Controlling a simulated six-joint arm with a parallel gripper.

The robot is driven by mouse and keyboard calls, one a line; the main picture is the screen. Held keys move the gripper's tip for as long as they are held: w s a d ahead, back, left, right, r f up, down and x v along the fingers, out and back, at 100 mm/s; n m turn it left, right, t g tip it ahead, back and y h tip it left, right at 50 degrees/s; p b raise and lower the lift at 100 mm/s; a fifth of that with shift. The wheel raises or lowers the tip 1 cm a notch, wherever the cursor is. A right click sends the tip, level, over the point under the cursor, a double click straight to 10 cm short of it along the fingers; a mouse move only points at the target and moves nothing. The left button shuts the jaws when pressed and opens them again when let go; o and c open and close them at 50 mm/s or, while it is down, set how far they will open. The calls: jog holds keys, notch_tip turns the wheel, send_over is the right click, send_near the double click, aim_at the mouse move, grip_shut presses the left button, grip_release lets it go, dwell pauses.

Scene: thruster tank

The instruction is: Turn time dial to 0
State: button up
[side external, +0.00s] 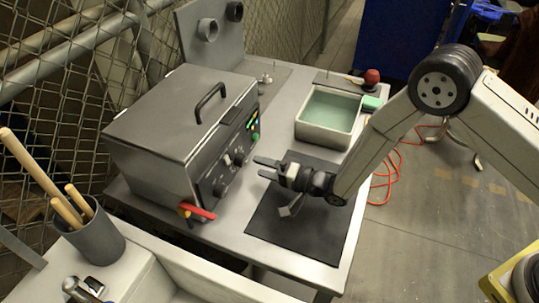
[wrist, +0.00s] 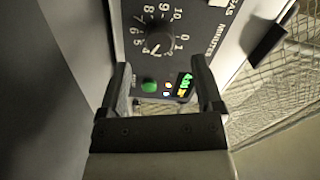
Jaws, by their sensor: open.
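The time dial (wrist: 159,38) shows near the top of the wrist view, a black knob on a dark panel ringed by white numbers, with "MINUTES" printed beside it. A pale pointer mark is on the knob's lower left side in that view, away from the 0 at right; I cannot read its exact number. The dial belongs to the grey lidded tank (side external: 180,130) in the side view. My gripper (side external: 261,168) is open and empty in front of the panel, apart from it. In the wrist view, my gripper (wrist: 161,78) has its fingers spread below the dial.
A green button (wrist: 149,86) and lit display (wrist: 184,85) sit near the dial. A red-handled valve (side external: 198,212) juts from the tank's lower front. A basin of greenish liquid (side external: 322,138) stands behind my gripper. A black mat (side external: 290,232) lies beneath it.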

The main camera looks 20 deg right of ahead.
aim_at(245, 162)
jog(key=shift+x, duration=2.05)
jog(key=shift+c, duration=0.2)
grip_shut()
